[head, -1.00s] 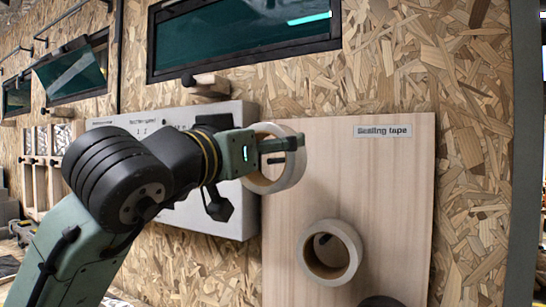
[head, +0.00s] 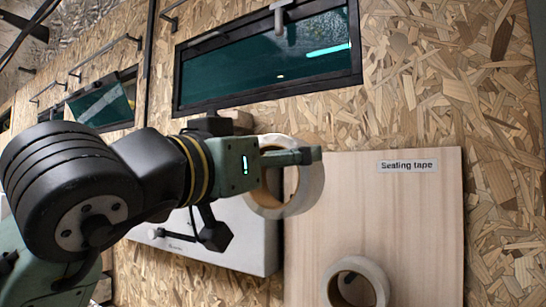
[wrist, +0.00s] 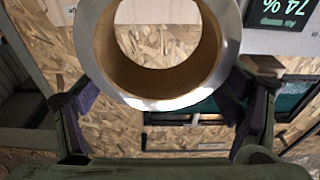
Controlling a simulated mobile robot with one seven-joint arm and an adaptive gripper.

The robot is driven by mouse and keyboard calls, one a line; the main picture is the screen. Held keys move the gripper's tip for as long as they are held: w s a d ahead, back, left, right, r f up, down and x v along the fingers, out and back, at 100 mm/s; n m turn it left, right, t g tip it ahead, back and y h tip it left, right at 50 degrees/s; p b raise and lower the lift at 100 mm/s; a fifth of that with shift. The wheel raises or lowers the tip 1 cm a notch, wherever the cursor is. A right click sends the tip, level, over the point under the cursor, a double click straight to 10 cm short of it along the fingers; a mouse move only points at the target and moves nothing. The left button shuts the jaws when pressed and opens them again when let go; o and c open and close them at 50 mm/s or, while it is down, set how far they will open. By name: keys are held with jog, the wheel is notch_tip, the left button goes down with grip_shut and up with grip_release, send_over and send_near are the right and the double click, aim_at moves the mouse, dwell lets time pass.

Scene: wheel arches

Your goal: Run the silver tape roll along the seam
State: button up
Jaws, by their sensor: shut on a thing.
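The silver tape roll (head: 312,190), pale with a brown core, is held in my gripper (head: 290,157) in front of the upper left part of the wooden tape board. My gripper is shut on its ring; one green finger shows across it in the head view. In the wrist view the roll (wrist: 160,102) fills the top middle, between both fingers (wrist: 160,115). It looks clear of the board, though the gap is hard to judge. I cannot make out which joint is the seam.
A light grey box (head: 262,245) sits behind my arm. A dark-framed window (head: 265,65) is above. Bare chipboard wall (head: 505,200) lies to the right.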

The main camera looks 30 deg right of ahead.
jog(key=shift+a, duration=0.1)
jog(key=r+v, duration=0.1)
jog(key=v, duration=0.8)
jog(key=shift+s+a+r, duration=0.2)
jog(key=shift+s+a, duration=0.1)
jog(key=shift+a, duration=0.1)
